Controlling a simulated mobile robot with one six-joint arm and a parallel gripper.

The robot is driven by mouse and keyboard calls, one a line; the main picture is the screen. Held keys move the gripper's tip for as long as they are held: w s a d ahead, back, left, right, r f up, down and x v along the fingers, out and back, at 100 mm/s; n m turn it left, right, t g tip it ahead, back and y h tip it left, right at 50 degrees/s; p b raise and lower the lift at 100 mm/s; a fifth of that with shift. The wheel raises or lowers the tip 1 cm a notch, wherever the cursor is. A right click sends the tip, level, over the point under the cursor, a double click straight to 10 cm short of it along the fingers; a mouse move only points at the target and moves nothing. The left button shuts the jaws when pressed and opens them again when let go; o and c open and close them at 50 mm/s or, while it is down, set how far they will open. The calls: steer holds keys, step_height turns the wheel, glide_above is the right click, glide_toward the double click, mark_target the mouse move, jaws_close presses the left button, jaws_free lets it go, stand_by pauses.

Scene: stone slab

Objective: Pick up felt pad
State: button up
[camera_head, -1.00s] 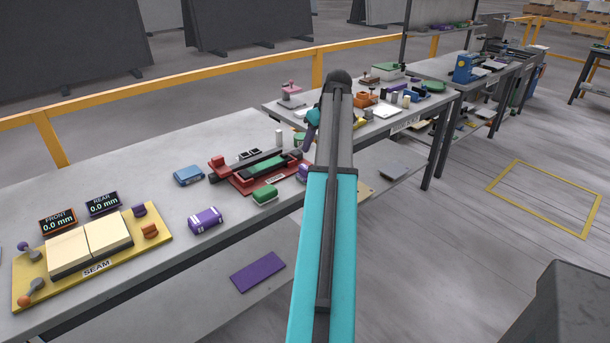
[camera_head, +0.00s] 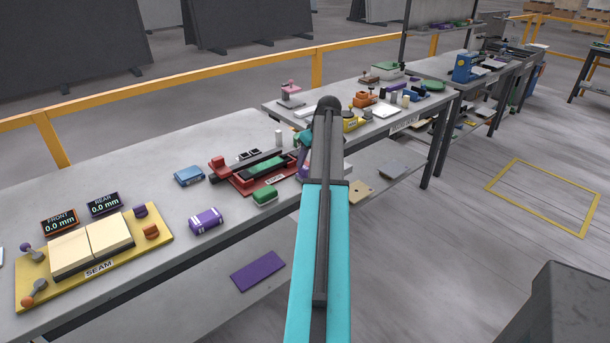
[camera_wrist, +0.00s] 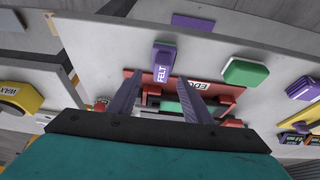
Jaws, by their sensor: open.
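The pad appears just beyond the fingertips, roughly in line with the gap. In the head view my gripper is mostly hidden behind my arm.
The red fixture (camera_head: 226,168) with a green strip stands close by, and a green block (camera_head: 265,196) lies in front of it. A purple-and-white block (camera_head: 205,221), a blue block (camera_head: 188,175) and the yellow seam board (camera_head: 160,227) are further left. Bare bench lies between them.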

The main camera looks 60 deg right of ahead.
mark_target(304, 167)
steer(key=shift+f, duration=0.15)
steer(key=shift+p+x, duration=0.95)
steer(key=shift+x, duration=1.6)
steer(key=shift+a, duration=0.2)
steer(key=c, duration=1)
steer(key=shift+r+b, duration=0.75)
steer(key=shift+r, duration=1)
steer(key=s+a+b, duration=0.1)
steer(key=s+a, duration=0.2)
steer(key=s+a+r+b, duration=0.1)
steer(key=s+a, duration=0.3)
steer(key=s+a+b, duration=0.1)
steer(key=s+a, duration=0.3)
steer(key=shift+a+r, duration=0.25)
